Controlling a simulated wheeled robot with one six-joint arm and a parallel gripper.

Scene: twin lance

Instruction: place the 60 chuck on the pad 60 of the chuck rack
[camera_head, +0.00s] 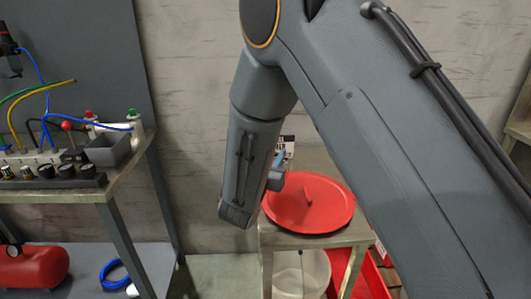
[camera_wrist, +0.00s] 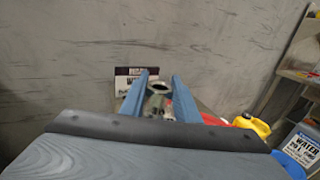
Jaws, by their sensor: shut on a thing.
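In the wrist view, my gripper (camera_wrist: 160,80) has its two blue fingers closed around a small grey-green ringed piece (camera_wrist: 157,93) with a dark round opening. It looks like the chuck, but I cannot read a 60 on it. In the head view, my arm covers most of my gripper (camera_head: 280,159); only a bit of blue finger shows beside a small black-and-white sign (camera_head: 287,143). The sign (camera_wrist: 126,76) also stands behind the fingers in the wrist view. I cannot make out the chuck rack or its pad 60 in either view.
A small table with a red round lid (camera_head: 320,205) stands below my gripper, with a white bucket (camera_head: 300,272) beneath. A bench (camera_head: 125,180) with hoses and valves is at the left. In the wrist view, a yellow container (camera_wrist: 252,125) and a shelf are at the right.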

